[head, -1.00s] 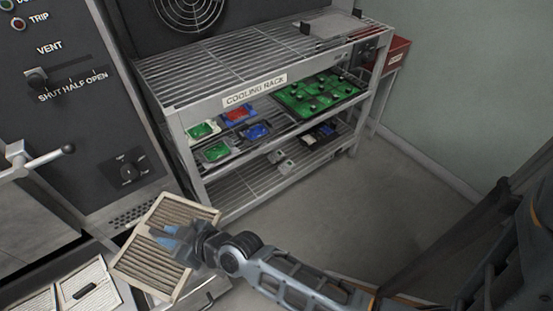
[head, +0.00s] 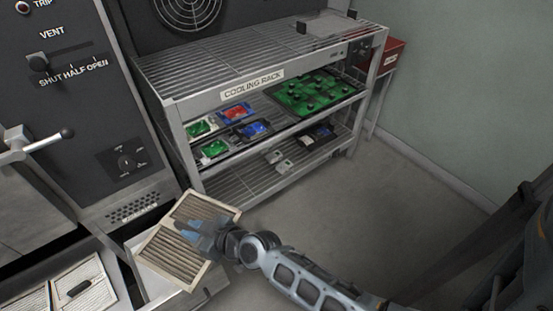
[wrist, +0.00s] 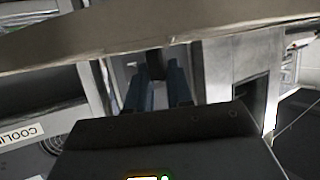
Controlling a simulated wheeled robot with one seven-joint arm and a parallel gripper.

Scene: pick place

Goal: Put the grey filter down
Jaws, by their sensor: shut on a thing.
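The grey filter (head: 170,254) is a flat pleated panel in a pale frame, at the lower left of the head view. My gripper (head: 203,236) is shut on it, with its blue fingers over the filter's face. The filter is held tilted, above an open drawer or bin (head: 150,285) at the foot of the dark cabinet. In the wrist view the filter's pale edge (wrist: 200,34) runs across the top, beyond my gripper's fingers (wrist: 158,85). What the fingers grip is partly hidden.
A cooling rack (head: 190,100) with several small coloured trays stands behind. A green board (head: 315,92) lies on its middle shelf. Pale panels (head: 75,285) lie in an open compartment at the lower left. A cabinet handle (head: 45,143) sticks out at left. Floor at centre right is clear.

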